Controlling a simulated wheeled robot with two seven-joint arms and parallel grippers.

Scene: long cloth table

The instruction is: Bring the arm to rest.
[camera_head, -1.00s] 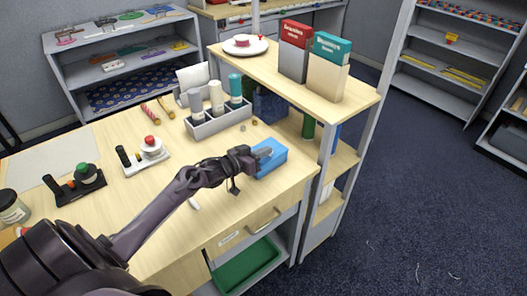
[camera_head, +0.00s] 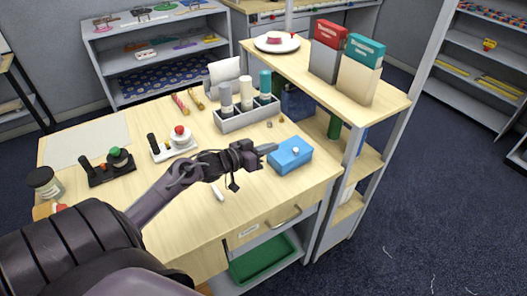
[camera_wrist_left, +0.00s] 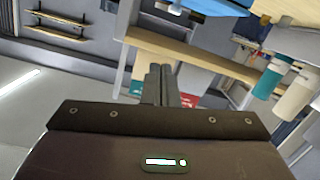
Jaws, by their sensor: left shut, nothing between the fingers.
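My left gripper (camera_head: 268,149) reaches over the wooden table (camera_head: 130,211) from the left in the head view. Its fingers are together with nothing between them, and the tips are just left of a blue box (camera_head: 291,158). I cannot tell whether they touch it. A small white object (camera_head: 296,150) shows on top of the box. In the left wrist view the closed fingers of my left gripper (camera_wrist_left: 161,72) point away from the camera. My right gripper is in neither view.
A grey divided holder (camera_head: 249,119) with several bottles stands behind the gripper. A wooden shelf unit (camera_head: 384,107) with boxes and a plate (camera_head: 277,42) borders the right. A red-knobbed device (camera_head: 180,137) and a green-knobbed one (camera_head: 118,160) sit at left. Some tabletop between is clear.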

